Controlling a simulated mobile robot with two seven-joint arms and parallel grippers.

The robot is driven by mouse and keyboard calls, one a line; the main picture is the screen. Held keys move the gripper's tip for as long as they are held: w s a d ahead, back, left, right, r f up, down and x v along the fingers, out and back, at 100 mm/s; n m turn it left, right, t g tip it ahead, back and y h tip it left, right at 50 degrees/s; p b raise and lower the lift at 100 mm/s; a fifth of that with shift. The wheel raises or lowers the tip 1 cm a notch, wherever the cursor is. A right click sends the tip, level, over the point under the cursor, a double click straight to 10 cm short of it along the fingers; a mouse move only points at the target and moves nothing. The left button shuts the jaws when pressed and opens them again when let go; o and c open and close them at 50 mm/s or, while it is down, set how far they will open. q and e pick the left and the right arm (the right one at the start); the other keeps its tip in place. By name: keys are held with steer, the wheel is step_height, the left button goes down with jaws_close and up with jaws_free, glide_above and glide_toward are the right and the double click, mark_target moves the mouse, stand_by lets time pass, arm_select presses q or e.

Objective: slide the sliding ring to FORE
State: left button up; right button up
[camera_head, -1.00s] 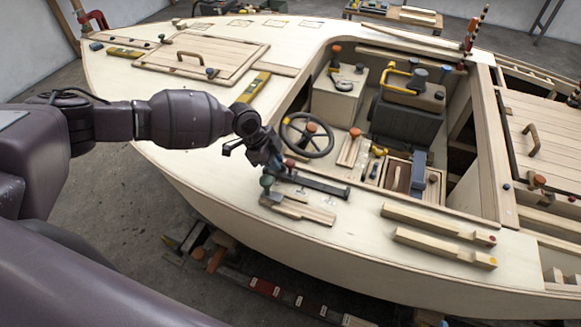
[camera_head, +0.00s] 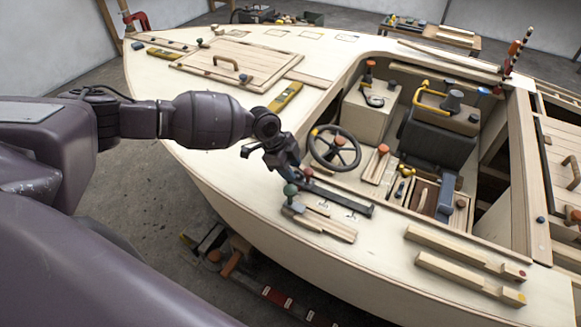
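A dark straight rail (camera_head: 342,197) lies on the pale side deck, beside the cockpit edge. Small pale marks lie on the deck along its near side, too small to read. A red-orange knob (camera_head: 307,172) and a green knob (camera_head: 290,190) stand around the rail's left end. I cannot make out for sure which part there is the sliding ring; my gripper partly covers that end. My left gripper (camera_head: 292,172) points down just above the rail's left end, close to the red-orange knob. Its fingers are dark and small, so their opening and any contact are unclear. My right gripper is not in view.
A black steering wheel (camera_head: 334,148) stands right behind the rail. Wooden strips (camera_head: 320,224) lie in front of it, and two wooden bars (camera_head: 465,252) lie to the right. A yellow level (camera_head: 285,96) lies on the foredeck near a hatch (camera_head: 228,65).

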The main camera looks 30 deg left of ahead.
arm_select(q)
steer(key=v, duration=1)
steer(key=shift+a+r+p, duration=0.2)
steer(key=shift+r+p, duration=0.05)
steer(key=shift+p, duration=0.05)
steer(key=shift+s, duration=0.1)
